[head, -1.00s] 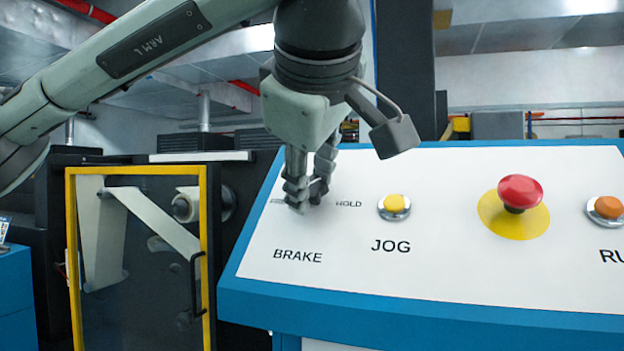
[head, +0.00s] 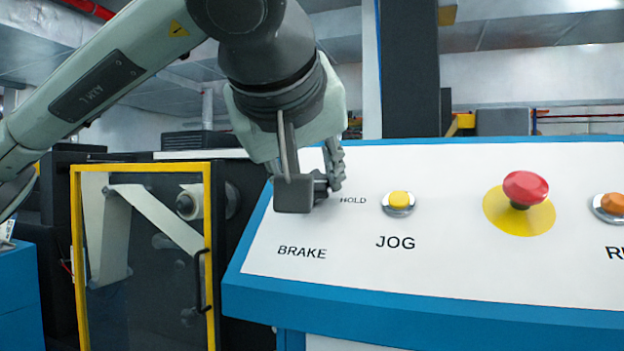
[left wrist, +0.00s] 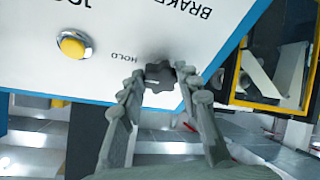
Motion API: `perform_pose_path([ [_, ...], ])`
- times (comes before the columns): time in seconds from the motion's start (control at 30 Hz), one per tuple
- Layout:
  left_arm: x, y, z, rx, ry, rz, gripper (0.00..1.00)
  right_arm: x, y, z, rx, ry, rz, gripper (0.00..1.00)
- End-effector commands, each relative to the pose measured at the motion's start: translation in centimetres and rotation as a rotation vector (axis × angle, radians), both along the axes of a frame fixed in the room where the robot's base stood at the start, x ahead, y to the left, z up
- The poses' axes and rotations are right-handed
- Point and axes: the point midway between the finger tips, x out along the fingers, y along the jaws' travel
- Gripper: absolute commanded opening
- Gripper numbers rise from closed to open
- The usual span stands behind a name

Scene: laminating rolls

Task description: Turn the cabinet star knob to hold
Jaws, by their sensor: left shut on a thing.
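The star knob (left wrist: 160,76) is dark and lobed, and sits on the white panel above the word BRAKE in the head view. In the head view only a dark part of it (head: 320,186) shows, mostly hidden by my left gripper (head: 316,183). In the left wrist view, the fingers of my left gripper (left wrist: 162,88) stand on both sides of the knob, shut on it. The HOLD label (head: 353,200) is just right of the gripper; it also shows in the left wrist view (left wrist: 125,53). I cannot tell where the knob points. My right gripper is out of view.
A yellow JOG button (head: 399,201), a red mushroom button (head: 525,189) on a yellow disc and an orange button (head: 611,204) stand to the right on the panel. A yellow-framed machine door (head: 211,260) stands left of the panel.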

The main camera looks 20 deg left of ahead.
Motion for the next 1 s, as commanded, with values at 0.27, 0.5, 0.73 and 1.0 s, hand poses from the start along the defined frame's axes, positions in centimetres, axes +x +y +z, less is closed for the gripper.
perform_pose_path([
  [0.27,-0.02,0.00,-0.12,0.018,0.003,-0.019,0.04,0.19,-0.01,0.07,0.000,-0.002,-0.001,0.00],
  [0.5,-0.02,0.00,-0.13,0.019,0.003,-0.018,0.04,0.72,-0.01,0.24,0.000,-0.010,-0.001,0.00],
  [0.73,-0.02,0.01,-0.10,0.017,0.002,-0.017,0.54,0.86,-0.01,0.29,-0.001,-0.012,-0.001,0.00],
  [1.0,-0.01,0.01,0.07,0.016,0.001,-0.015,0.54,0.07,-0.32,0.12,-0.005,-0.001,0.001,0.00],
])
